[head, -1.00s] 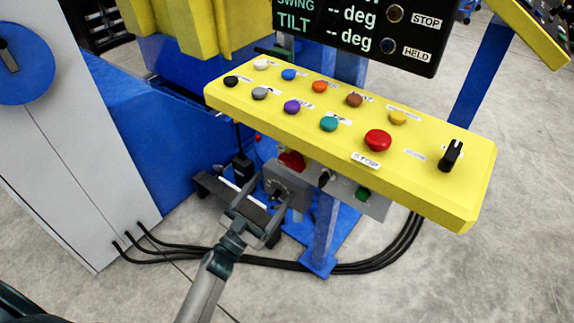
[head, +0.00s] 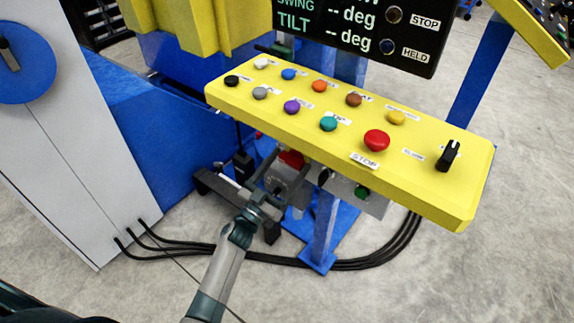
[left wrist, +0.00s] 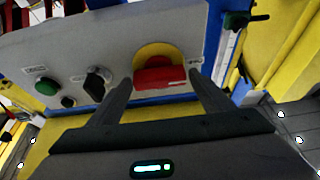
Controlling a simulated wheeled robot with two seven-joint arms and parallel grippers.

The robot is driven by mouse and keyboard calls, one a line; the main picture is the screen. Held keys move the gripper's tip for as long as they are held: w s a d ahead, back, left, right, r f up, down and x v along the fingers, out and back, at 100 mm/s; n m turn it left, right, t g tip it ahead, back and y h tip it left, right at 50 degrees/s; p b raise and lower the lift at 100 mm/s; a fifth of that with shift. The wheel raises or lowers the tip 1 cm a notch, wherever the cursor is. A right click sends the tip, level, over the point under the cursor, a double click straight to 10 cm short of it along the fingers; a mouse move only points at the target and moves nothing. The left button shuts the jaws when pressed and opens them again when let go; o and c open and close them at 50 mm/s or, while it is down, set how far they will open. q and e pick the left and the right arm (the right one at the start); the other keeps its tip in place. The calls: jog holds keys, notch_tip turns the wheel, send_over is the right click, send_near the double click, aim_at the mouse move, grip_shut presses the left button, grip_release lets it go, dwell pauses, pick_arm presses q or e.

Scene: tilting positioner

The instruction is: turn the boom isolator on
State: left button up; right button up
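A red handle on a yellow round plate (left wrist: 160,76), which looks like the boom isolator, sits on a grey panel (left wrist: 120,38) in the left wrist view. In the head view its red part (head: 291,158) shows under the yellow console, partly hidden by my gripper. The handle looks to lie crosswise in the left wrist view; its label is too small to read. My left gripper (head: 288,170) is open, its two fingers apart on either side of the handle in the left wrist view (left wrist: 160,100). I cannot tell whether they touch it. My right gripper is out of view.
A black knob (left wrist: 96,84) and a green button (left wrist: 46,86) share the grey panel. The yellow console (head: 450,205) overhangs it, with coloured buttons, a red stop button (head: 376,140) and a black switch (head: 449,156). Black cables (head: 350,266) run along the floor.

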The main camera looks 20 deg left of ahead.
pick_arm(q)
jog(key=c, duration=0.7)
